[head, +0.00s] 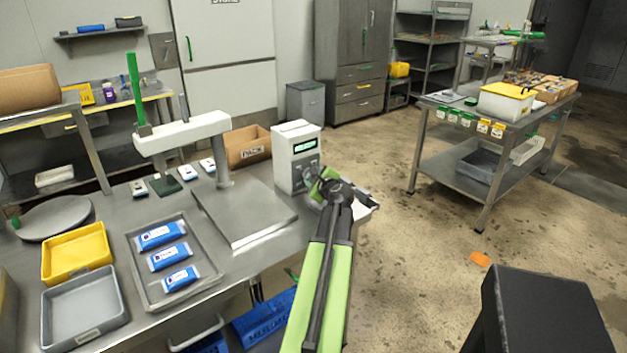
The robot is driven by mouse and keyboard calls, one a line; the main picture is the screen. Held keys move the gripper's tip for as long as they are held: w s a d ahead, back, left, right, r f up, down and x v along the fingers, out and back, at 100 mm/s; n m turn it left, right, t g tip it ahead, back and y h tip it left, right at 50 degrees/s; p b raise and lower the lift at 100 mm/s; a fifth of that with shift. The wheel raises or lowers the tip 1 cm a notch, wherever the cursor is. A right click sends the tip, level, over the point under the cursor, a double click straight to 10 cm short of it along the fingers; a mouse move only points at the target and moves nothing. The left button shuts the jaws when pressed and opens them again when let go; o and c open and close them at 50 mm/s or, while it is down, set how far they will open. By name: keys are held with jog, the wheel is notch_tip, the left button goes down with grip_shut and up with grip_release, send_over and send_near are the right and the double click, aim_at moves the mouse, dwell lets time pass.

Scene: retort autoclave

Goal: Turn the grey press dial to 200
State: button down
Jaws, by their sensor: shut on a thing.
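The press control box (297,150) is a white upright unit with a lit green display (304,145) at the back right of the steel bench. The grey dial (310,170) is on its front face, below the display, and is partly hidden by my gripper. My green and black arm reaches up from the bottom of the head view. My gripper (318,183) is at the front of the box and is shut on the dial. The dial's marks and the reading on the display are too small to make out.
The press (182,132) with a green lever stands left of the box, over a flat steel plate (245,215). A tray (140,262) with blue pouches, a yellow tray (76,252) and a grey tray (84,306) lie left.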

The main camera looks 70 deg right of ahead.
jog(key=c, duration=0.9)
grip_release()
jog(key=p+v, duration=0.3)
jog(key=v, duration=0.9)
